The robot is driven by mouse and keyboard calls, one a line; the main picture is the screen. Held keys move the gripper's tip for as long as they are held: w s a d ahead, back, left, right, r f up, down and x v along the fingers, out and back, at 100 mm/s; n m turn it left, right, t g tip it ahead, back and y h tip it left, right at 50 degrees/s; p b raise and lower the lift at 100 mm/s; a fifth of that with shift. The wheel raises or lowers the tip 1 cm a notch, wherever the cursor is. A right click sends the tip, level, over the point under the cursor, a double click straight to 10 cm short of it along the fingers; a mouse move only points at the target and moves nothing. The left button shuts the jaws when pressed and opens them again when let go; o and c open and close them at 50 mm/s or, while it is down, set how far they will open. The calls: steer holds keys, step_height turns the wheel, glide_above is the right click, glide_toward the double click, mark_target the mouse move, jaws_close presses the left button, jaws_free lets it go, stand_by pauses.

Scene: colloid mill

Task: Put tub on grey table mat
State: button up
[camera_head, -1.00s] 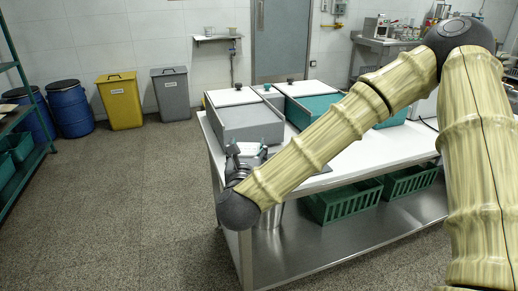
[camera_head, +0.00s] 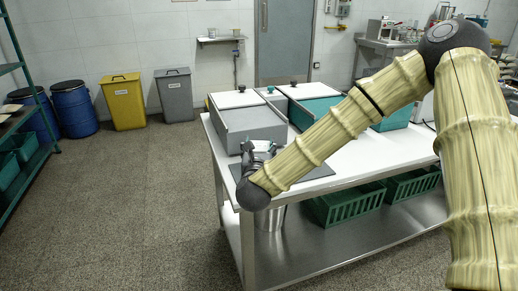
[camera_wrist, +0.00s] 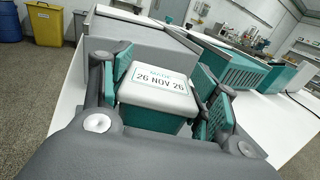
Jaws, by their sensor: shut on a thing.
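The tub (camera_wrist: 158,98) is a small teal box with a white lid marked "26 NOV 26" in the wrist view. My gripper (camera_wrist: 166,80) is shut on it, with a teal finger pad on each side. In the head view my gripper (camera_head: 260,149) is at the near left part of the white table, in front of a grey bin; the tub is mostly hidden there. The grey table mat (camera_head: 318,172) lies on the table, partly covered by my arm. I cannot tell whether the tub touches the mat.
Green crates (camera_head: 345,205) and a metal pot (camera_head: 270,218) are on the lower shelf. The table's front edge is close to my wrist.

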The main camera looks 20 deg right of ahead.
steer(key=shift+f, duration=0.15)
steer(key=shift+f, duration=0.1)
steer(key=shift+f, duration=0.1)
steer(key=o, duration=1.3)
steer(key=shift+s, duration=0.1)
steer(key=v, duration=1.2)
steer(key=shift+b, duration=0.4)
